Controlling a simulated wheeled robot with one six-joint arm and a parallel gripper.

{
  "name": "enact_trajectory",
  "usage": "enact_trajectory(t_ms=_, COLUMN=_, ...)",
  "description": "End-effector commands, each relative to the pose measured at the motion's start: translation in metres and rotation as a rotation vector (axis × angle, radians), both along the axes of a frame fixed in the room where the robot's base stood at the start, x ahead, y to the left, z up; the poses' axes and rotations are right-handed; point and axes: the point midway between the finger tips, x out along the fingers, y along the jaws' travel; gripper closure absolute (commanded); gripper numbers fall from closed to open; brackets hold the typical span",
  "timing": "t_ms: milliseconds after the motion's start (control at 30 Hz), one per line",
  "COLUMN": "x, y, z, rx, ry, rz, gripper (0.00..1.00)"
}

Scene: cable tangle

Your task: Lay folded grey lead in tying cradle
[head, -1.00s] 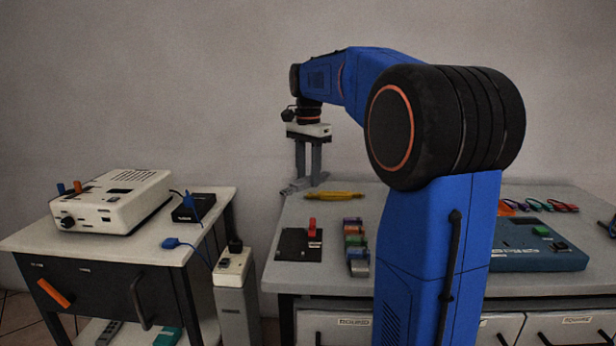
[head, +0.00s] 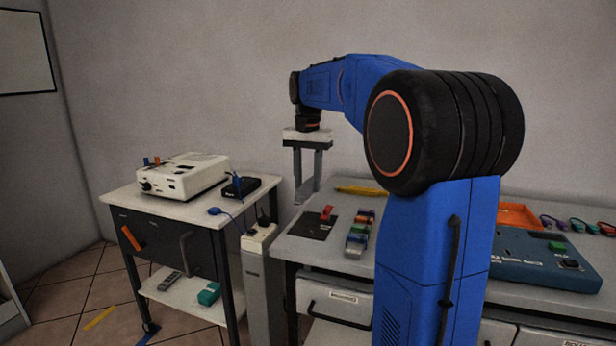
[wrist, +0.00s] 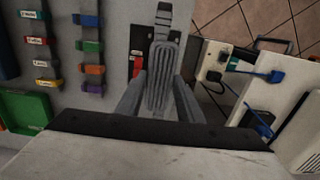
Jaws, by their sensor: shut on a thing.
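My gripper (head: 306,178) is shut on the folded grey lead (wrist: 160,75). The lead's long, flat loops lie between the two fingers in the wrist view and reach out past their tips. In the head view the lead (head: 305,192) is a small grey shape at the fingertips, over the back left of the bench. A black plate with a red upright piece (head: 326,213) stands on the bench in front of the gripper. I cannot tell whether it is the tying cradle. In the wrist view the lead and a finger partly hide the red piece (wrist: 137,62).
Coloured strips (head: 358,234) lie in a row beside the plate, and a yellow tool (head: 360,190) lies behind. A blue-grey device (head: 545,262) is at right. A separate cart (head: 118,197) carries a white instrument (head: 185,176). A narrow post (head: 262,243) stands between cart and bench.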

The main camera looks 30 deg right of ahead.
Motion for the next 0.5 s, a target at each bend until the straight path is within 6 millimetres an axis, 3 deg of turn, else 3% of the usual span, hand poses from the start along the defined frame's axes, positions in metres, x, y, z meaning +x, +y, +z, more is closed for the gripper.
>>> enact_trajectory(t_ms=500, x=0.0, y=0.0, z=-0.05, rx=0.0, ry=0.001, rz=-0.001, gripper=0.9)
